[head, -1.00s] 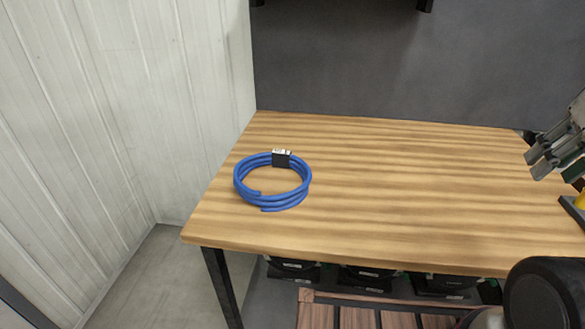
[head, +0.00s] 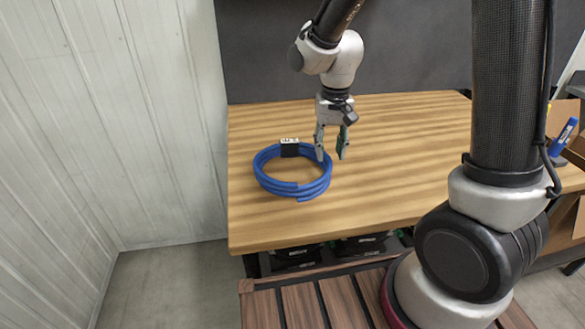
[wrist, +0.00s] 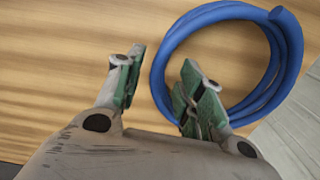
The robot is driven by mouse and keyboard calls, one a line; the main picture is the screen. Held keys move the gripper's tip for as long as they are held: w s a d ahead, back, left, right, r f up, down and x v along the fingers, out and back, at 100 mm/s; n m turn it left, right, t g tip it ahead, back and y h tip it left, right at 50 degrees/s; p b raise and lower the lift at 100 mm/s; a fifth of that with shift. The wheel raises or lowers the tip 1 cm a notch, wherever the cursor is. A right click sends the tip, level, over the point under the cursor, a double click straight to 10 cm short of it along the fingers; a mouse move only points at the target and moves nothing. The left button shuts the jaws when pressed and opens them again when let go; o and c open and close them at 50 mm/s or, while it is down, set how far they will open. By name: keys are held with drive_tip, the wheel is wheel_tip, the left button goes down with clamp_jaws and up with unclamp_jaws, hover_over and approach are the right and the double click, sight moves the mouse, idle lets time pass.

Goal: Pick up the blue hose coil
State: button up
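The blue hose coil (head: 263,176) lies flat on the wooden table, with a dark clip with a pale top (head: 290,148) at its back edge. My gripper (head: 332,154) points down at the coil's right side, with its fingers apart. The left finger is close to the coil's right rim in the head view, and the right finger is out to the right. In the wrist view the coil (wrist: 160,72) passes by one finger of my gripper (wrist: 160,85), which covers part of the hose. I cannot tell whether a finger touches the hose.
The wooden table (head: 400,140) is bare to the right of the coil. A white panelled wall (head: 130,120) stands at the left and a dark panel (head: 425,50) behind. A cardboard box (head: 565,150) with a blue item (head: 564,135) is at the right.

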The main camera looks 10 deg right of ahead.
sight(327, 158)
drive_tip(key=f, duration=0.5)
drive_tip(key=shift+w+a, duration=0.1)
drive_tip(key=shift+a, duration=0.1)
drive_tip(key=shift+r, duration=0.1)
clamp_jaws()
